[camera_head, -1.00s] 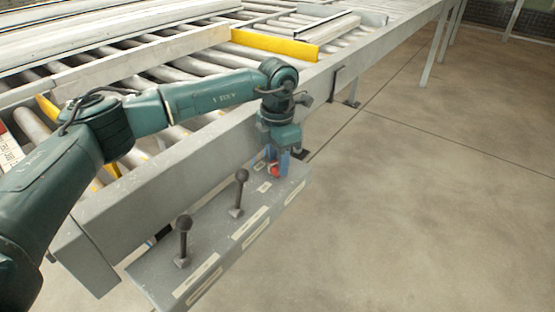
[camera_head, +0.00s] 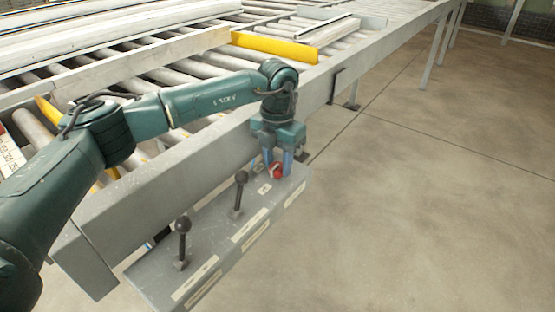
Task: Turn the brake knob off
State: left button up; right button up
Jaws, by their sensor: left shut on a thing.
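The red brake knob (camera_head: 277,173) sits at the far end of the grey control box (camera_head: 208,246). My left gripper (camera_head: 278,170) points down over it, with its blue fingers on either side of the knob and shut on it. The fingers hide part of the knob, and its marking is too small to read. My right gripper is not in view.
Two black ball-topped levers (camera_head: 240,190) stand on the control box, left of the knob. The roller conveyor (camera_head: 203,96) with its grey side rail runs behind. A yellow bar (camera_head: 275,46) lies across the rollers. The concrete floor (camera_head: 430,190) at right is clear.

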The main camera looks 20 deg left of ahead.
aim_at(277, 165)
pick_arm(q)
jog(key=o, duration=1)
notch_tip(277, 165, up, 13)
jog(key=shift+r+b, duration=0.1)
jog(key=shift+b, duration=0.3)
